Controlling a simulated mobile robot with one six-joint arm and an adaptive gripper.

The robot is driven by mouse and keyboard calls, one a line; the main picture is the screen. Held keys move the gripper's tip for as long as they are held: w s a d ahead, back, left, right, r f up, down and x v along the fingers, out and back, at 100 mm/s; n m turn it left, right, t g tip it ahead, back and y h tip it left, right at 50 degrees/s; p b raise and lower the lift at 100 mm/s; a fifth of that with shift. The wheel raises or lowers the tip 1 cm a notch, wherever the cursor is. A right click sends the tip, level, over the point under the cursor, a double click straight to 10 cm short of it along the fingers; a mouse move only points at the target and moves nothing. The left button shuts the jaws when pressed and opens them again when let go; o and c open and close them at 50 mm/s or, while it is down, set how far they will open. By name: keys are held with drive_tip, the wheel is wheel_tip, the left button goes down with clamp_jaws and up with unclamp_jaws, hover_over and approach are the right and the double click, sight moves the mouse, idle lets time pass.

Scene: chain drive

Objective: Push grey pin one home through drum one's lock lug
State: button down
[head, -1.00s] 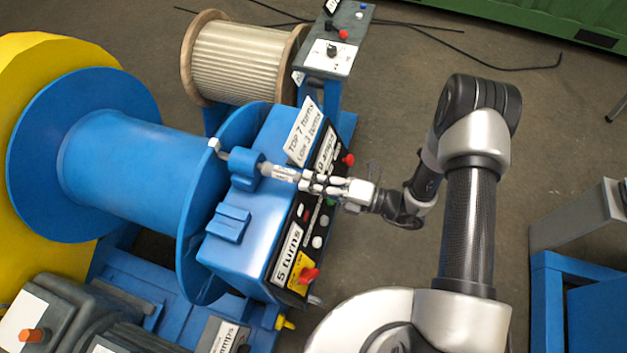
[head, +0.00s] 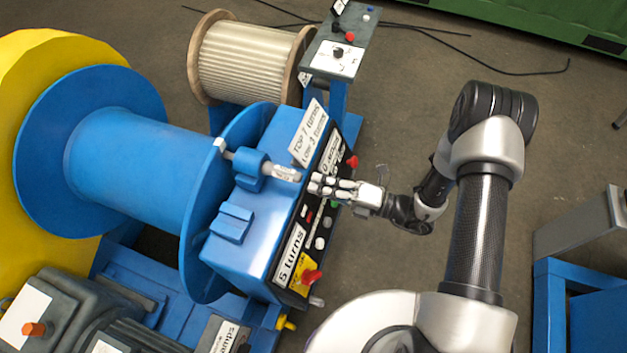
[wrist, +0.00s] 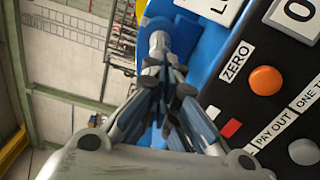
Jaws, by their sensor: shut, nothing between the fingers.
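Grey pin one (head: 286,173) lies in the blue lock lug (head: 249,170) on top of the blue housing beside drum one (head: 135,165). Its thick grey end sticks out on the right; a thin rod shows left of the lug, reaching toward a small pale block (head: 219,145) at the drum's flange rim. My gripper (head: 312,184) is shut and empty, just right of the pin's outer end, with a small gap in the head view. In the wrist view the closed fingertips (wrist: 172,88) point at the pin's end (wrist: 158,45); the contact area is partly hidden there.
A control panel with an orange button (wrist: 265,80), labels and red knobs (head: 312,277) runs along the housing's right side, close below my gripper. A rope drum (head: 248,60) and a switch post (head: 340,55) stand behind.

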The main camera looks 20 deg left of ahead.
drive_tip(key=d, duration=1.2)
drive_tip(key=shift+s+d, duration=0.2)
drive_tip(key=shift+s, duration=0.25)
drive_tip(key=s+d+r+n+g+h, duration=0.1)
drive_tip(key=s+r+n+g+h, duration=0.3)
drive_tip(key=r+n, duration=0.5)
drive_tip(key=s+d+r+n+g+h, duration=0.1)
drive_tip(key=s+r+n+h, duration=0.35)
drive_tip(key=r+n, duration=0.5)
drive_tip(key=s+d+r+n+t+h, duration=0.5)
drive_tip(key=d+r+n+t+h, duration=0.3)
drive_tip(key=n, duration=0.9)
drive_tip(key=shift+d+r+h, duration=0.35)
drive_tip(key=shift+r+h, duration=0.4)
drive_tip(key=shift+s, duration=0.1)
